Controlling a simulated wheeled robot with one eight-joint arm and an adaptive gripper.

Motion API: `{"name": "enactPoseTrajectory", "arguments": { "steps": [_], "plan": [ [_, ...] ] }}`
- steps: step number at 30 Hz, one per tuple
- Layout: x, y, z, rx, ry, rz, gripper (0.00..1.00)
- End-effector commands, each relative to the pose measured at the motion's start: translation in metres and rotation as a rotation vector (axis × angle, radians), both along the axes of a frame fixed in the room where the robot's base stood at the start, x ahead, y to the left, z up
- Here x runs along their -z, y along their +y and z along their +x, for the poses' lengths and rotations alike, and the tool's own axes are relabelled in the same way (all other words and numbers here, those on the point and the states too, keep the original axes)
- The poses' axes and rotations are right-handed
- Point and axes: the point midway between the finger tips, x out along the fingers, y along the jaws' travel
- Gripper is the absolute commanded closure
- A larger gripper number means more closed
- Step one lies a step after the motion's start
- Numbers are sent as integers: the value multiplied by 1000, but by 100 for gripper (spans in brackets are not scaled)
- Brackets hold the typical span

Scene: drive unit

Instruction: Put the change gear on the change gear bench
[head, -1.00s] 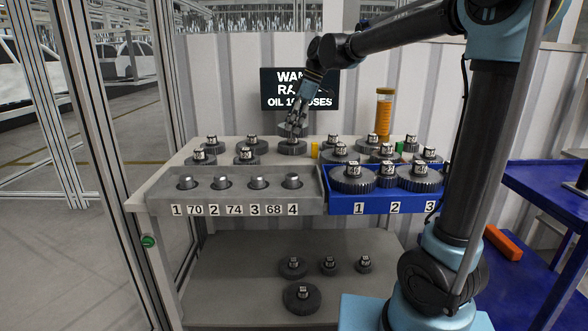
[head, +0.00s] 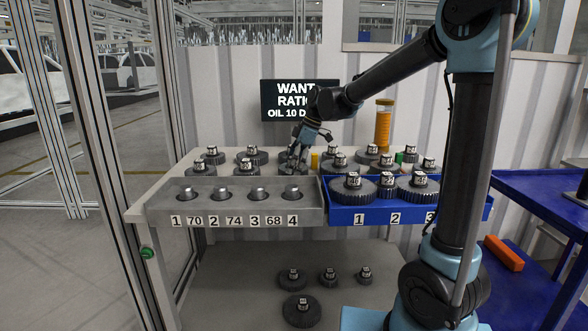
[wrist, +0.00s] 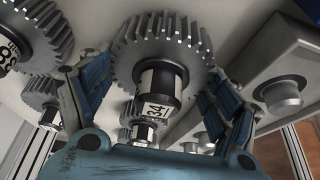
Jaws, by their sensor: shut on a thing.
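My gripper (head: 297,156) is over the grey bench top, behind the grey peg tray. It is shut on a dark toothed gear (wrist: 160,50) with a black hub labelled 34, which fills the middle of the wrist view between my fingers. In the head view the held gear (head: 292,169) is partly hidden by my gripper. I cannot tell whether it touches the bench. The grey bench (head: 160,186) carries several similar gears with labelled hubs.
The grey tray (head: 245,209) has a row of pegs along the front. The blue tray (head: 344,220) to its right holds large gears. More gears (head: 301,310) lie on the lower shelf. A metal frame post (head: 100,160) stands at left.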

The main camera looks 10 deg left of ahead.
Motion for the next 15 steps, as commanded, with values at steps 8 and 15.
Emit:
{"name": "enactPoseTrajectory", "arguments": {
  "steps": [8,15],
  "plan": [
    [6,0,0,1,0,0,68],
    [8,-1,1,1,0,0,0]
  ]
}}
